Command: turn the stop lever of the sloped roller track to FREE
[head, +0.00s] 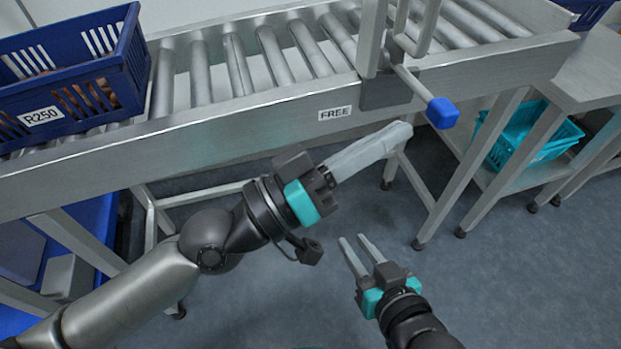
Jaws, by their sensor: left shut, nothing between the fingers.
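The stop lever is a metal rod with a blue knob (442,112), on a grey bracket (388,90) at the front rail of the roller track (240,118). The rod slants down and right, away from the FREE label (335,113), which sits on the rail left of the bracket. My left gripper (403,131) is shut and empty, its fingertips just left of and slightly below the knob, apart from it in the picture; how far apart in depth I cannot tell. My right gripper (352,239) is open and empty, low over the floor below the track.
A blue crate (130,75) labelled R250 stands on the rollers at the left. An upright metal frame (372,35) rises beside the lever. A teal crate (535,140) sits on a lower shelf at the right. Track legs (470,165) stand below; the floor between is clear.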

